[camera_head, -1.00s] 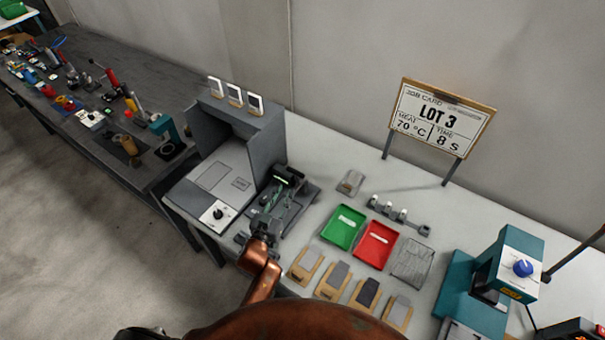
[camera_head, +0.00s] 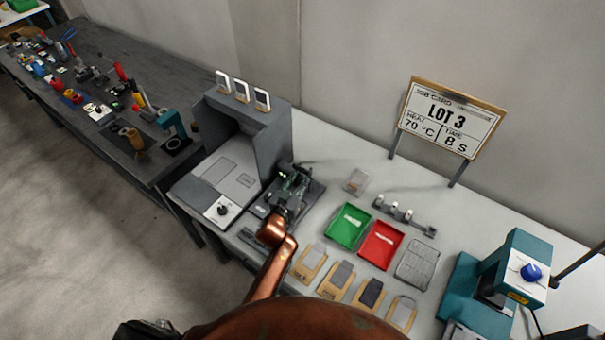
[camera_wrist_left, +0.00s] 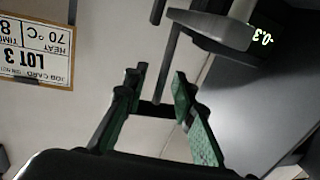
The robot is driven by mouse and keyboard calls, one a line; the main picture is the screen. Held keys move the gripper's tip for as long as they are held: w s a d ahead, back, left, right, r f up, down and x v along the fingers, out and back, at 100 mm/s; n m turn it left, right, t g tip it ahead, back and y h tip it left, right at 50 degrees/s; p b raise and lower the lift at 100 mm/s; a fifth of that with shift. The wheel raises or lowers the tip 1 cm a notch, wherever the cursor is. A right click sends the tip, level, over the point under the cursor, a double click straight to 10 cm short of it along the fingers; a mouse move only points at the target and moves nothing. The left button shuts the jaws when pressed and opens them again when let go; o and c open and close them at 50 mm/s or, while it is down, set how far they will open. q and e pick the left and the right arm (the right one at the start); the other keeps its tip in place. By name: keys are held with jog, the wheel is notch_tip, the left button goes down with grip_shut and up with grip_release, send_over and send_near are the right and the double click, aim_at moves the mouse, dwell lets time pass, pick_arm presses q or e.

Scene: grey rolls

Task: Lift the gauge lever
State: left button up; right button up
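The gauge (camera_wrist_left: 235,28) has a dark body with a lit readout of about -0.3 in the left wrist view. In the head view, it is largely hidden behind my left gripper (camera_head: 289,190) on a dark base plate. A thin dark rod (camera_wrist_left: 168,65), possibly the gauge lever, hangs from near the gauge body. My left gripper (camera_wrist_left: 158,90) is open, its green-padded fingers apart. The rod appears between or just beyond the fingertips; I cannot tell whether they touch it. My right gripper is not in view.
A grey box station (camera_head: 240,140) with a dial stands left of the gauge. Green (camera_head: 348,226) and red (camera_head: 381,245) trays lie to the right, with several sample cards in front. A teal machine (camera_head: 505,280) stands far right. The job card sign (camera_head: 447,118) stands behind.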

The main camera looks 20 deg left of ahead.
pick_arm(q)
grip_shut()
dwell(0.6)
